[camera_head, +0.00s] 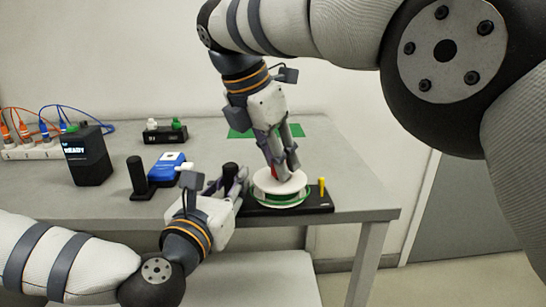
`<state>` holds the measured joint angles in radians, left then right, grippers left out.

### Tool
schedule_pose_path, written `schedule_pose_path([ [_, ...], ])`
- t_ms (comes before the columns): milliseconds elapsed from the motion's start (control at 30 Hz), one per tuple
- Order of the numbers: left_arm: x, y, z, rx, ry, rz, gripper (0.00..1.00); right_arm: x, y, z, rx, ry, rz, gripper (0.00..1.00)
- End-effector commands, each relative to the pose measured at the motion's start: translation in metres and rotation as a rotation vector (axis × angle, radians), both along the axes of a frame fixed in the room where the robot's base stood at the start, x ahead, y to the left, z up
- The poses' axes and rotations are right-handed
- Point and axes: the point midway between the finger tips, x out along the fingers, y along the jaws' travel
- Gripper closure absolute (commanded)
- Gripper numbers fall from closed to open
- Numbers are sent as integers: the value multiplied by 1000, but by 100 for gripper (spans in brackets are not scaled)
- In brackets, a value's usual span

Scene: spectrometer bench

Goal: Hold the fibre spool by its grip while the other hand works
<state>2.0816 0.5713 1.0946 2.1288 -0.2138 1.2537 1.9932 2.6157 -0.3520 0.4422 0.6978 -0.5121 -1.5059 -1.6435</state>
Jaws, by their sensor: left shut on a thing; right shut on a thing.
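The fibre spool (281,202), a white reel with green fibre wound on it, lies flat on a black base (320,204) near the table's front edge. A dark upright grip (230,170) rises at the base's left end. My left gripper (238,182) is shut on this grip, and its fingers hide the lower part. My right gripper (284,174) points down over the reel and is shut on a small red part (274,174) at the reel's top, mostly hidden by the fingers. A yellow peg (321,186) stands at the base's right end.
To the left are a blue device (167,168) with a black post (137,176) beside it, and a black box reading READY (88,156). Behind are a white strip with coloured cables (28,150), a small black holder (165,133) and a green mat (316,127).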

Motion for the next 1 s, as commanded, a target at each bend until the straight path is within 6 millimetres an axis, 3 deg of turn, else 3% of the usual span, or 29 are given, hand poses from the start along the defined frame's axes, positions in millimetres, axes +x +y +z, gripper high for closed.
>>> schedule_pose_path([
  [400,0,0,1,-1,-2,-1,100,0,0,0,-1,-1,-5,100],
  [433,0,0,1,-1,-2,-1,100,0,0,0,-1,-1,-5,70],
  [500,0,0,1,-1,-2,-1,100,0,0,0,-1,-1,-5,54],
  [1000,0,0,1,-1,-2,0,100,0,-1,0,0,0,13,54],
])
